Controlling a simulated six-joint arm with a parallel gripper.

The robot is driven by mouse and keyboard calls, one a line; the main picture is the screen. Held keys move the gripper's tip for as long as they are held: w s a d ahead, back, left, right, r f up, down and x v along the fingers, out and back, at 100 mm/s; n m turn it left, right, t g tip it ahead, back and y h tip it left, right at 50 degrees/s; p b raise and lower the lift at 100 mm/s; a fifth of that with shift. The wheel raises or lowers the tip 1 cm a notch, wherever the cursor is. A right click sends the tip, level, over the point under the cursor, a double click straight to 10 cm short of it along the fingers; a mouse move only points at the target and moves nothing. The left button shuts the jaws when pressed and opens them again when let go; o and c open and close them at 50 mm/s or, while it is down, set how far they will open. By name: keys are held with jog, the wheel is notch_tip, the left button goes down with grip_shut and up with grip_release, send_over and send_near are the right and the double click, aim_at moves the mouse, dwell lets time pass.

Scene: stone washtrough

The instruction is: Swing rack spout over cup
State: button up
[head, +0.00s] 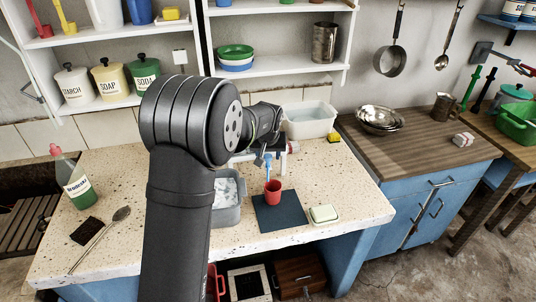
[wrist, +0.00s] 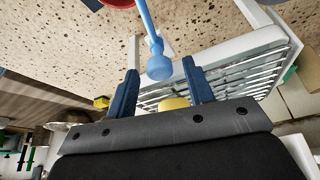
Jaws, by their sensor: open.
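The red cup (head: 273,193) stands upright on a dark mat on the speckled counter. Its edge shows at the top of the wrist view (wrist: 118,3). The light blue spout (head: 268,166) hangs by the white rack (head: 291,147), just behind the cup in the head view. In the wrist view the spout is a blue rod with a round knob (wrist: 158,66), beside the slatted white rack (wrist: 222,66). My gripper (wrist: 162,78) is open, its two dark blue fingers on either side of the knob in the picture. I cannot tell whether they touch it. My arm partly hides the rack in the head view.
A grey tub (head: 228,207) stands left of the mat (head: 279,217). A soap block (head: 323,214) lies at the mat's right edge. A white basin (head: 309,121) and yellow sponge (head: 333,138) are behind. The counter's right front is clear.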

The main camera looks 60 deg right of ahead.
jog(key=shift+f, duration=0.1)
jog(key=c, duration=1)
jog(key=shift+n+t+y, duration=0.4)
jog(key=shift+n+y, duration=0.1)
jog(key=shift+n, duration=1)
jog(key=o, duration=1)
